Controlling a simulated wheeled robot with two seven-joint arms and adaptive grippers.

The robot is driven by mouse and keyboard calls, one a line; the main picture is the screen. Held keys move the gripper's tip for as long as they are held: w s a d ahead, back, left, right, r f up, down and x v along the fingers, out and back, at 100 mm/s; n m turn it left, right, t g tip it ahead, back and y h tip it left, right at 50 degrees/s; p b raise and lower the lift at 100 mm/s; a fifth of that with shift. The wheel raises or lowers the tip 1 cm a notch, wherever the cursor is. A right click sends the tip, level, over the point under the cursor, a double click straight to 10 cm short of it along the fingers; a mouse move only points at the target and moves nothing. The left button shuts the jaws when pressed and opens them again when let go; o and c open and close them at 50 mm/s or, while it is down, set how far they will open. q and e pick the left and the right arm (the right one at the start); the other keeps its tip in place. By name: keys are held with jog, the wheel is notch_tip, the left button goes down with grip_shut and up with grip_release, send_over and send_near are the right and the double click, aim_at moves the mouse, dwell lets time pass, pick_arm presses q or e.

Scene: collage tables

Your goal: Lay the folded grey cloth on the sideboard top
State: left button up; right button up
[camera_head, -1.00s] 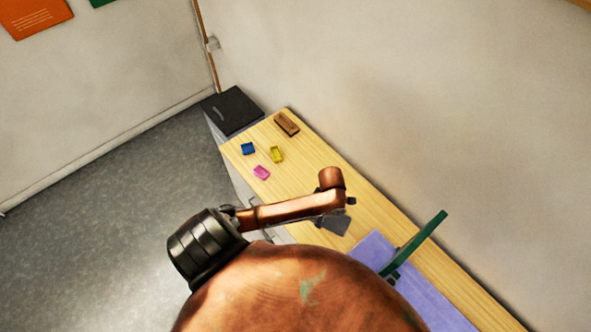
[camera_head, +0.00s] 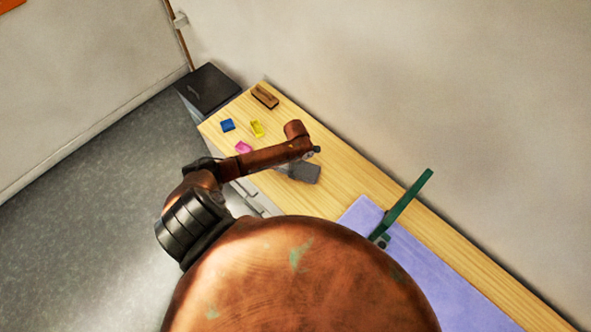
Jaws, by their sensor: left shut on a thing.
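The folded grey cloth (camera_head: 305,173) shows as a small dark grey patch just past the end of my left arm, above or on the wooden sideboard top (camera_head: 335,172). I cannot tell whether it touches the wood. My left gripper (camera_head: 284,168) is mostly hidden under its own copper-coloured wrist. It is shut on the cloth at the cloth's left side.
Small blue (camera_head: 228,125), yellow (camera_head: 257,129) and pink (camera_head: 243,147) pieces and a brown block (camera_head: 265,96) lie toward the far end. A purple mat (camera_head: 440,270) with a green bar (camera_head: 405,203) lies nearer. A dark-topped unit (camera_head: 208,90) stands beyond; a wall runs along the right.

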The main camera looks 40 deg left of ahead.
aim_at(296, 170)
pick_arm(q)
jog(key=shift+a+f, duration=0.1)
jog(key=shift+f, duration=1.5)
jog(key=shift+f, duration=0.15)
jog(key=o, duration=1.2)
jog(key=shift+c, duration=0.2)
jog(key=shift+o, duration=0.2)
notch_tip(296, 170, up, 12)
jog(key=shift+f+p, duration=0.25)
jog(key=shift+p, duration=0.45)
jog(key=shift+r, duration=0.45)
